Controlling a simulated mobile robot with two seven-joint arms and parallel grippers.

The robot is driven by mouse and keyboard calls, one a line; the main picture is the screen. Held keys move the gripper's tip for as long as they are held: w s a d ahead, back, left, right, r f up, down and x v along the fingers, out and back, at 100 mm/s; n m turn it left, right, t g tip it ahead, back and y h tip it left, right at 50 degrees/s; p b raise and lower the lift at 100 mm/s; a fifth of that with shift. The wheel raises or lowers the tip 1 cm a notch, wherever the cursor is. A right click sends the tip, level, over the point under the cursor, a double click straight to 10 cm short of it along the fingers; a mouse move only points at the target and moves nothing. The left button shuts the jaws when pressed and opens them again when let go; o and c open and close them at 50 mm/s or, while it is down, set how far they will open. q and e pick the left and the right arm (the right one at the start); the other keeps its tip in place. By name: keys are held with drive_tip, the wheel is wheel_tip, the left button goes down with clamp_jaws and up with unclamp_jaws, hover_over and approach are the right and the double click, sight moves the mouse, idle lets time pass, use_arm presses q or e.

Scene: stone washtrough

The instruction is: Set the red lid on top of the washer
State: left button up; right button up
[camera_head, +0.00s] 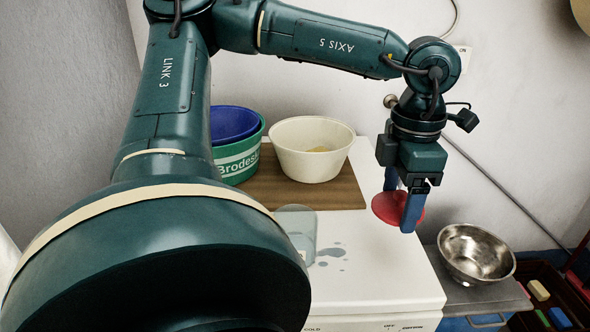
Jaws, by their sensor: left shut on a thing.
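The red lid (384,208) is a round disc, partly hidden behind the blue fingers of my left gripper (401,205). My left gripper is shut on the lid at the right side of the washer's top. The washer (376,268) is white with a flat top and a control panel along its front edge. I cannot tell whether the lid touches the top or is held just above it. My right gripper is not in view.
A wooden board (277,190) on the washer's back carries a cream bowl (312,150) and a green tub (240,157) with a blue basin (233,124). A clear container (297,226) stands near my arm, beside wet spots. A metal bowl (476,253) sits right, lower down.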

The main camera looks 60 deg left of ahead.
sight(385, 258)
use_arm(q)
wheel_tip(385, 258, down, 10)
drive_tip(key=shift+b, duration=0.45)
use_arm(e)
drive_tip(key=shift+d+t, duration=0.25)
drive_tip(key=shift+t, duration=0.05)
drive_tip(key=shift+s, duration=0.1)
use_arm(q)
drive_tip(key=shift+f, duration=0.1)
drive_tip(key=shift+f+b, duration=0.15)
drive_tip(key=shift+b, duration=0.25)
drive_tip(key=o, duration=0.9)
drive_tip(key=shift+o, duration=0.2)
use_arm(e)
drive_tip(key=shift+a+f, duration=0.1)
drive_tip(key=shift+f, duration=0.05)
use_arm(q)
drive_tip(key=shift+r+p, duration=0.55)
wheel_tip(385, 258, up, 12)
drive_tip(key=shift+f+p, duration=0.25)
drive_tip(key=shift+p, duration=0.3)
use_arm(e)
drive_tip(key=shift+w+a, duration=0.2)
